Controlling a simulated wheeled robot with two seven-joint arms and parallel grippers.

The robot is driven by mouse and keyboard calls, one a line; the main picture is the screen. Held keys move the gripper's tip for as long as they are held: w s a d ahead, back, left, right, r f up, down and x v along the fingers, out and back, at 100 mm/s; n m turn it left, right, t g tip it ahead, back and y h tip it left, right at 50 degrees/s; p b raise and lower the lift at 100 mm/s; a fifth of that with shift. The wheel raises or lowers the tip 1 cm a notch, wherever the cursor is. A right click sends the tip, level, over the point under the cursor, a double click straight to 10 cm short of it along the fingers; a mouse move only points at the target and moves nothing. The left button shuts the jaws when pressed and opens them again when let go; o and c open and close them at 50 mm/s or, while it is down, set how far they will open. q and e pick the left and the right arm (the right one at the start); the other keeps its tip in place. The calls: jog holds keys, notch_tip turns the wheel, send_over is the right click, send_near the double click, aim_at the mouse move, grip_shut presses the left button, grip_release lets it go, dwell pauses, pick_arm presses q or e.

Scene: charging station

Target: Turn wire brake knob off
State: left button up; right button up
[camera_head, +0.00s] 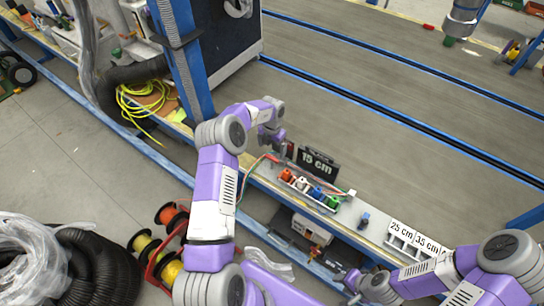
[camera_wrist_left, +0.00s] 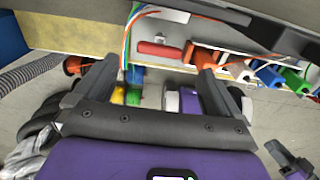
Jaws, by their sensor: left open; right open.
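A red elongated piece (camera_wrist_left: 160,49), which may be the wire brake knob, sits on a grey surface beside several thin coloured wires (camera_wrist_left: 129,42) in the left wrist view. My left gripper (camera_wrist_left: 158,68) is open, with one finger on each side of this red piece and nothing between them. I cannot tell whether it touches anything. In the head view my left gripper (camera_head: 278,147) is at the workbench, left of the 15 cm sign, and partly hidden by its wrist. My right gripper (camera_head: 352,283) is open and empty near the bench's front edge.
Bins labelled 25 cm and 35 cm (camera_head: 415,240) are further right. Wire spools (camera_head: 160,243) and black hose (camera_head: 105,275) are at lower left.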

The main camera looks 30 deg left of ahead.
aim_at(272, 157)
pick_arm(q)
notch_tip(272, 157, down, 6)
jog(key=shift+r+b, duration=0.1)
jog(key=shift+b, duration=0.75)
jog(key=c, duration=1.1)
